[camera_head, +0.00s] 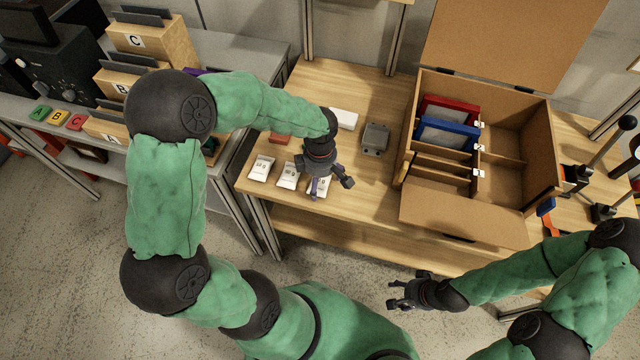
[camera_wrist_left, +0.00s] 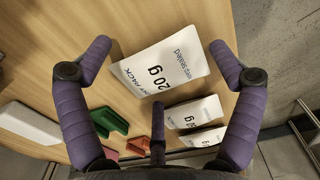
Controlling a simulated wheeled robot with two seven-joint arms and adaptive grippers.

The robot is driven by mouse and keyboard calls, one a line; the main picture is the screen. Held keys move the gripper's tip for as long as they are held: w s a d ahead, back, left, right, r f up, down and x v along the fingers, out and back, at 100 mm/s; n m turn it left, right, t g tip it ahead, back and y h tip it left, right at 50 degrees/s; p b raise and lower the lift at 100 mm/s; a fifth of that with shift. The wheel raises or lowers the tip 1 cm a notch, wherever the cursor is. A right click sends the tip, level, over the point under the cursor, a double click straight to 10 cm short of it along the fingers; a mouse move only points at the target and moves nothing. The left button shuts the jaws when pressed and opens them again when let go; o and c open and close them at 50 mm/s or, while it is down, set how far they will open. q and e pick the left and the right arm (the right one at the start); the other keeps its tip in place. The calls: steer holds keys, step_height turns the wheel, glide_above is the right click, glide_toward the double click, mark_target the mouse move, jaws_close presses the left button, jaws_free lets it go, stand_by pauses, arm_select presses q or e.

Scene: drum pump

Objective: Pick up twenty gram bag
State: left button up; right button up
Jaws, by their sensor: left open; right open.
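The twenty gram bag (camera_wrist_left: 165,72) is a white packet printed "20 g", lying flat on the wooden table. In the left wrist view it lies between the spread purple fingers of my left gripper (camera_wrist_left: 160,75), with no visible contact. In the head view my left gripper (camera_head: 325,187) is above the rightmost bag (camera_head: 321,192) and partly hides it. Two other white bags (camera_head: 262,167) (camera_head: 288,176) lie to its left in a row. My right gripper (camera_head: 392,293) is open and empty, in front of the table's front edge.
An open wooden case (camera_head: 420,205) with red and blue items stands to the right. A grey box (camera_head: 375,138) and a white box (camera_head: 345,119) lie behind my left gripper. A green piece (camera_wrist_left: 108,122) shows in the left wrist view. Bare table separates the bags and case.

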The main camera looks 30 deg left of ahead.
arm_select(q)
steer(key=c, duration=1.2)
steer(key=shift+c, duration=0.3)
steer(key=shift+r, duration=0.15)
